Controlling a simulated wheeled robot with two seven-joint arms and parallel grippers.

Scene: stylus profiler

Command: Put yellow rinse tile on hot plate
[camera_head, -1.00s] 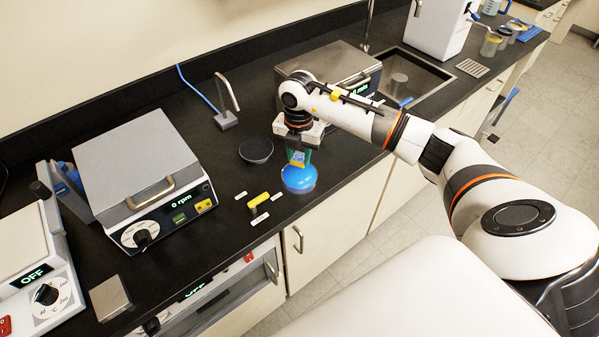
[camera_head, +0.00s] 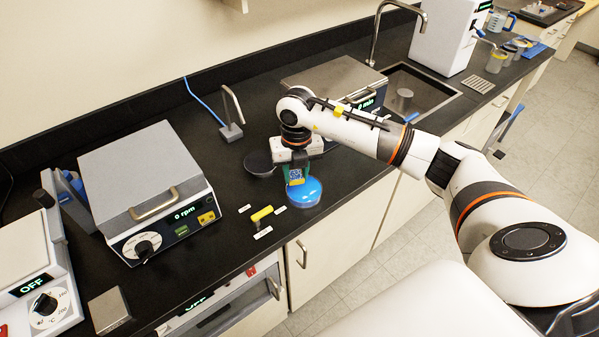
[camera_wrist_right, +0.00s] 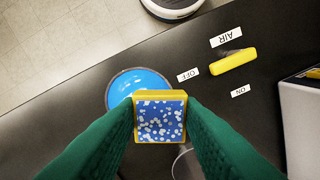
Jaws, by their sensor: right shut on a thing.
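The yellow rinse tile (camera_head: 297,176) has a blue speckled face that shows in both views. My right gripper (camera_wrist_right: 160,118) is shut on it, with green fingers at its two sides. In the head view the right gripper (camera_head: 296,172) holds the tile just above and behind the blue dish (camera_head: 309,194); whether they touch, I cannot tell. The hot plate (camera_head: 20,241), pale-topped with a dial and an OFF display, stands at the far left, partly cut off by the frame. Its top looks bare. My left gripper is not in view.
A 0 rpm device (camera_head: 145,165) stands between the tile and the hot plate. A yellow lever (camera_head: 262,213) with small labels, a dark round dish (camera_head: 258,164) and a metal block (camera_head: 108,310) are on the black counter. A thin faucet (camera_head: 232,115) rises behind.

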